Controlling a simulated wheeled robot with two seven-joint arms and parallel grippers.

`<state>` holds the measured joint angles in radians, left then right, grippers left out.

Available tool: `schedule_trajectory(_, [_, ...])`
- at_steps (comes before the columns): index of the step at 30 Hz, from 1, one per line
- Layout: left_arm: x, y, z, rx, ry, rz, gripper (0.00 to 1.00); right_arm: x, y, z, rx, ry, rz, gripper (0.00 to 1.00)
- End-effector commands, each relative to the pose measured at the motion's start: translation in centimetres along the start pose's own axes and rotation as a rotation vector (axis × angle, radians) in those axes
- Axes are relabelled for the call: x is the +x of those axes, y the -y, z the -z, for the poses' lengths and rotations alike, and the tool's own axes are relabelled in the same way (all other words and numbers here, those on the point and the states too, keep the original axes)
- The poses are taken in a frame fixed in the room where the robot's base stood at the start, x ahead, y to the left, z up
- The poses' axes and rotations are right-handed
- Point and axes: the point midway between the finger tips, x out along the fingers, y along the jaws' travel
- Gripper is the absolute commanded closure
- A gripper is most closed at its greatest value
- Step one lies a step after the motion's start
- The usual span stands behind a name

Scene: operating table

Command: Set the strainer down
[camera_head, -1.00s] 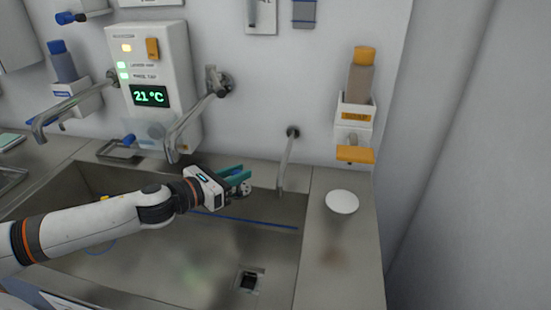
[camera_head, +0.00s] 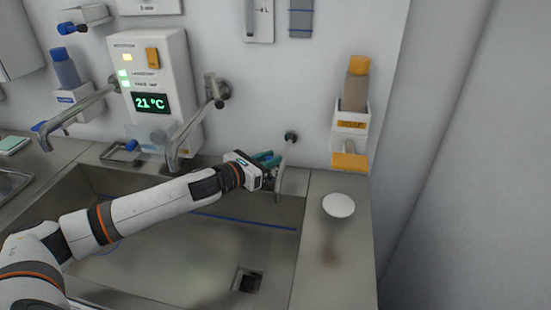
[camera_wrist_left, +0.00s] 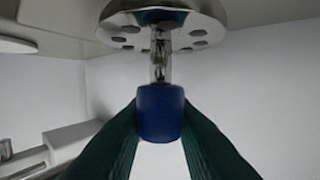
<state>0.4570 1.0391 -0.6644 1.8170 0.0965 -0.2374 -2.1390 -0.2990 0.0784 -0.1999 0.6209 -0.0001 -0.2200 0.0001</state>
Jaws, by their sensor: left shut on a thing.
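The strainer is a shiny metal disc (camera_wrist_left: 165,22) with dark holes, a short metal stem and a blue knob (camera_wrist_left: 160,112). My left gripper (camera_wrist_left: 158,118), with dark green fingers, is shut on the blue knob in the left wrist view. The disc is beyond the fingertips and nothing is seen touching it. In the head view, my left gripper (camera_head: 268,159) is over the back right part of the sink, close to the right-hand tap (camera_head: 284,165). The strainer is mostly hidden there by my wrist. My right gripper is out of view.
The steel sink (camera_head: 180,250) has a square drain (camera_head: 248,281) at its front right. A white round dish (camera_head: 338,205) sits on the right counter (camera_head: 335,275). A soap dispenser (camera_head: 351,120) and a larger tap (camera_head: 190,135) are on the wall.

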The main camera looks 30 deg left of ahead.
Motion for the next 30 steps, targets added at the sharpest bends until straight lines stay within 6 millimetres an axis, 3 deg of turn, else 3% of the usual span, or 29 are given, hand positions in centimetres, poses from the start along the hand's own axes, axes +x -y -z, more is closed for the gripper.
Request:
schedule_trajectory(4, [2.1,-0.1,0.7,0.0,-0.004,-0.002,1.0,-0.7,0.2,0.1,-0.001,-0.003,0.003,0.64])
schedule_trajectory(8, [2.0,-0.1,-1.0,-0.001,0.001,0.0,1.0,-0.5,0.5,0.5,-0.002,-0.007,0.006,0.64])
schedule_trajectory(20, [2.0,0.0,-1.4,0.002,-0.001,-0.001,1.0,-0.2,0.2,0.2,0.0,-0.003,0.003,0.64])
schedule_trajectory(21, [2.0,0.0,-1.4,0.001,0.0,-0.001,0.71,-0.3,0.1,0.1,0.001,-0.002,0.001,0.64])
schedule_trajectory(24, [2.0,0.0,-1.4,0.001,0.0,0.0,0.56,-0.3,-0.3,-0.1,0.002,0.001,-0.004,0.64])
schedule_trajectory(30, [2.0,0.0,-1.4,0.001,0.0,0.0,0.56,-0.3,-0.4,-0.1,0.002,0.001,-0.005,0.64])
